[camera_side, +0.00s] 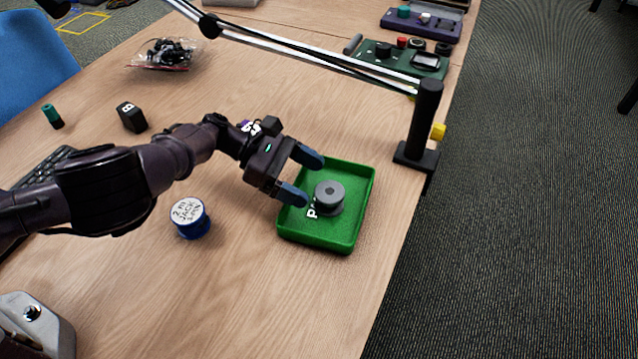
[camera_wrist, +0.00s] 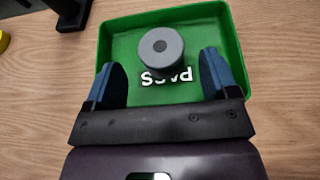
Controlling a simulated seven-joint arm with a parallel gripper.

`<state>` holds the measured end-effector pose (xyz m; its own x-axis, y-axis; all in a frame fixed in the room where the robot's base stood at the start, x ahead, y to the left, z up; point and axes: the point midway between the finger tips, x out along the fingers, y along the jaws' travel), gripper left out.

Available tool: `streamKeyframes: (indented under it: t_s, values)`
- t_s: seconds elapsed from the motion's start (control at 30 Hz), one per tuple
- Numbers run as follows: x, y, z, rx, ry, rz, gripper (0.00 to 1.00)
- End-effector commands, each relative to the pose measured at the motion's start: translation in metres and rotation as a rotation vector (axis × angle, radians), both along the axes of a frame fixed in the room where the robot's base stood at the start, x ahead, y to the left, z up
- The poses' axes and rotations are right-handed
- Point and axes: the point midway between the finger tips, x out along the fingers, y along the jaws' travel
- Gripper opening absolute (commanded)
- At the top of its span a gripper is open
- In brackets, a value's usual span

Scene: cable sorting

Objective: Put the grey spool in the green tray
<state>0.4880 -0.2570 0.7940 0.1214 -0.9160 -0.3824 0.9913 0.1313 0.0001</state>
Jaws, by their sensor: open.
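The grey spool (camera_side: 330,194) sits inside the green tray (camera_side: 345,243), on its floor. The spool also shows in the wrist view (camera_wrist: 161,47), in the upper middle of the tray (camera_wrist: 118,35), with white "PASS" lettering beside it. My gripper (camera_side: 304,178) is open, its two blue fingertips apart at the tray's left side in the side view. In the wrist view my gripper (camera_wrist: 163,75) has its fingers either side of the lettering, with the spool just beyond the tips. Nothing is held between the fingers.
A blue spool with a white label (camera_side: 189,218) stands left of the tray. A black lamp base (camera_side: 415,153) stands right of it near the table edge. A black block (camera_side: 131,117), a green cylinder (camera_side: 52,116) and a bag of parts (camera_side: 163,53) lie farther left.

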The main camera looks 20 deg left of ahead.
Motion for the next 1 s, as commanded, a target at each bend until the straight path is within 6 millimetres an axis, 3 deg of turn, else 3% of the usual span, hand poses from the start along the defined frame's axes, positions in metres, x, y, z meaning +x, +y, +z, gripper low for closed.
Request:
streamKeyframes:
  t_s: [0.1, 0.33, 0.5, 0.77, 0.87, 1.0]
  values:
    - [-0.002, 0.026, 0.011, 0.0, 0.0, 0.006, 0.8]
    - [-0.008, 0.065, 0.027, 0.001, 0.0, 0.004, 0.8]
    - [-0.01, 0.078, 0.032, 0.0, -0.001, 0.002, 0.8]
    - [-0.01, 0.08, 0.034, 0.0, 0.0, 0.003, 0.8]
    - [0.0, 0.083, 0.044, -0.015, 0.003, 0.068, 0.8]
    - [0.04, 0.107, 0.091, -0.103, 0.056, 0.373, 0.8]
